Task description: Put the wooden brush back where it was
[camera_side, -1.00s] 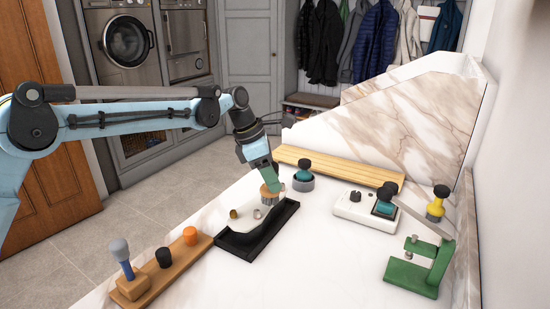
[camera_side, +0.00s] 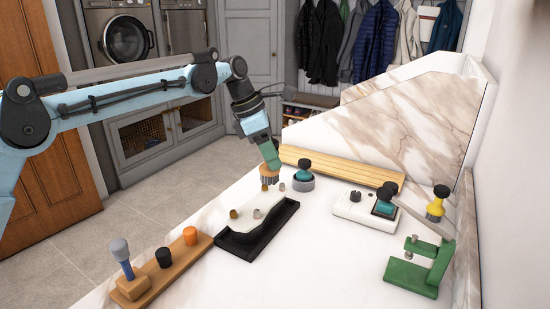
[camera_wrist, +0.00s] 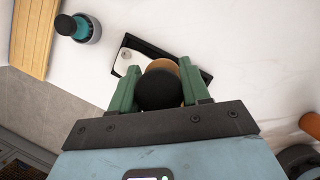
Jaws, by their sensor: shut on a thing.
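My gripper (camera_side: 266,158) is shut on the wooden brush (camera_side: 269,174), a short round brush with a wooden body and grey bristles pointing down. In the wrist view, the brush's black round top and wooden rim (camera_wrist: 165,66) sit between the green fingers of my gripper (camera_wrist: 160,92). The brush partly hides the tray in the wrist view.
A wooden rack (camera_side: 178,272) with a blue-handled tool stands at the near left. A teal, black-topped piece in a grey ring (camera_side: 303,185), a white device (camera_side: 350,209) and a green stand (camera_side: 412,276) stand to the right. A slatted board (camera_side: 355,173) lies behind.

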